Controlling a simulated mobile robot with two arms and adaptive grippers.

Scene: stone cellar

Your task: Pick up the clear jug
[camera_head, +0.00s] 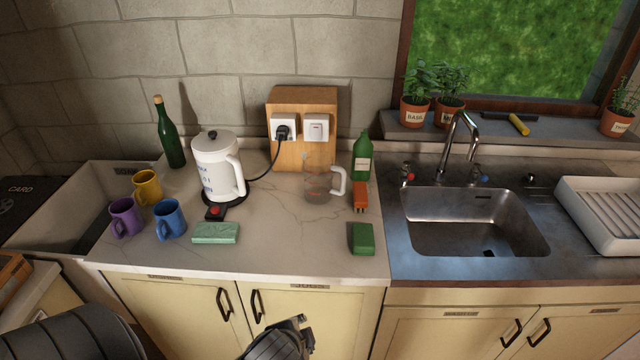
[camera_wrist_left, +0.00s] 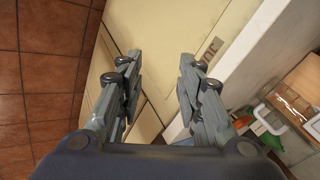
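The clear jug (camera_head: 318,184) stands upright on the pale stone worktop, in front of the wooden socket board. Its body is see-through, and its white handle points right. My left gripper (camera_head: 304,326) is low at the bottom of the head view, in front of the cupboard doors and below the worktop edge, well apart from the jug. In the left wrist view its two fingers (camera_wrist_left: 158,75) are spread with nothing between them. A white handle at that view's right edge looks like the jug's. My right gripper is not in view.
Near the jug stand a green bottle (camera_head: 361,157), an orange item (camera_head: 360,197) and a green block (camera_head: 362,238). The white kettle (camera_head: 218,168) with its cord is to the left, beyond it several mugs. The worktop directly before the jug is clear. A sink (camera_head: 470,222) is right.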

